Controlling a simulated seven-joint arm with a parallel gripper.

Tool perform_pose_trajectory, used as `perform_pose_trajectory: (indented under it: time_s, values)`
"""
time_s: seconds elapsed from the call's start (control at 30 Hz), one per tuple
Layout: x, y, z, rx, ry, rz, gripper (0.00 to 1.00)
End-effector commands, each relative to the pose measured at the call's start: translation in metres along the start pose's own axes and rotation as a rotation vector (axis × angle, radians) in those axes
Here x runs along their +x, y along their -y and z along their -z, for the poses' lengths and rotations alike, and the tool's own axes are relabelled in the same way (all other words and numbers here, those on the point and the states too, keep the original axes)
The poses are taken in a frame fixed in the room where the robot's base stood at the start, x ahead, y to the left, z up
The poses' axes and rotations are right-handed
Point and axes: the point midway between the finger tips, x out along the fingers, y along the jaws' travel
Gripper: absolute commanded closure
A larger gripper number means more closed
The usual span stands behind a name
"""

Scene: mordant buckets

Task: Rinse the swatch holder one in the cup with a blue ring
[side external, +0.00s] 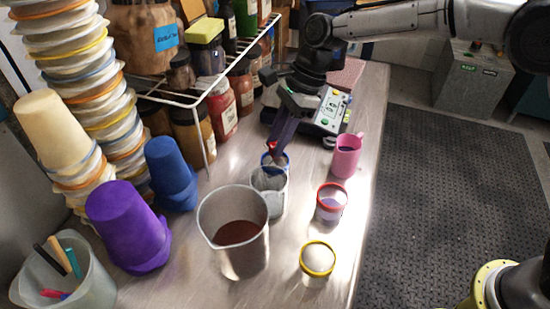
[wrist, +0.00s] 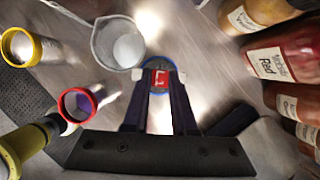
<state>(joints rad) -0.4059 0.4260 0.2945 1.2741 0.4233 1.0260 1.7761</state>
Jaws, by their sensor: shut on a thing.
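My gripper (side external: 273,149) points down and is shut on a small red swatch holder (side external: 271,146). In the wrist view my gripper (wrist: 159,82) has its two dark fingers on either side of the red holder (wrist: 158,79), which carries a pale mark. The cup with a blue ring (side external: 276,158) is directly below the fingertips, partly hidden behind a grey jug. In the wrist view its blue ring (wrist: 164,60) surrounds the holder. The holder's lower part is hidden, so I cannot tell how deep it sits in the cup.
The grey jug (side external: 268,186) is close to the blue-ring cup. A red-ring cup (side external: 331,202), a yellow-ring cup (side external: 318,260), a pink mug (side external: 346,160) and a large metal beaker (side external: 210,222) with brown contents stand nearby. A wire rack (side external: 208,92) with jars is at left.

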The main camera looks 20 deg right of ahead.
Motion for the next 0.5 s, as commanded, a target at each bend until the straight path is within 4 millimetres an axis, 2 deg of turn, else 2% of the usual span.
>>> perform_pose_trajectory:
  time_s: [0.3,0.5]
  values:
    - [0.0072,-0.0003,0.0030,0.001,0.000,-0.001,1.00]
    - [0.0050,-0.0001,0.0020,0.000,0.000,0.000,1.00]
